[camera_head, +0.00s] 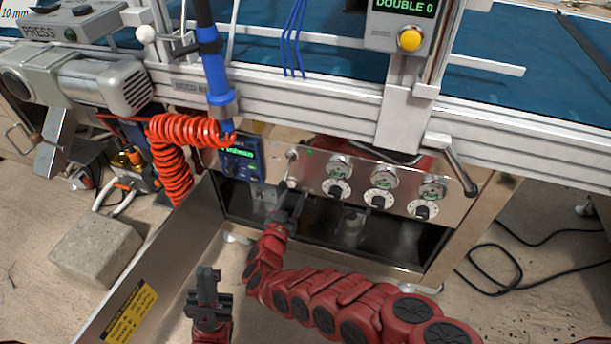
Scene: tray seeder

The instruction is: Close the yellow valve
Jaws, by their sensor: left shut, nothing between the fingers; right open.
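A small yellow-orange fitting (133,158), possibly the yellow valve, sits at the left among hoses, behind the red coiled hose (170,165). It is small and partly hidden, so I cannot tell its handle position. My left gripper (207,272) is shut and empty, low in front of the machine, well to the right of and below that fitting. My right gripper (289,200) is open just in front of the steel panel (312,175), near a small lever with a pale knob (291,183). I cannot tell whether it touches the lever.
Several dials (381,200) with gauges line the panel. A blue display (241,160) stands left of the lever. A concrete block (97,245) and an open metal flap with a yellow label (129,311) lie at left. Black cables (492,262) cross the floor at right.

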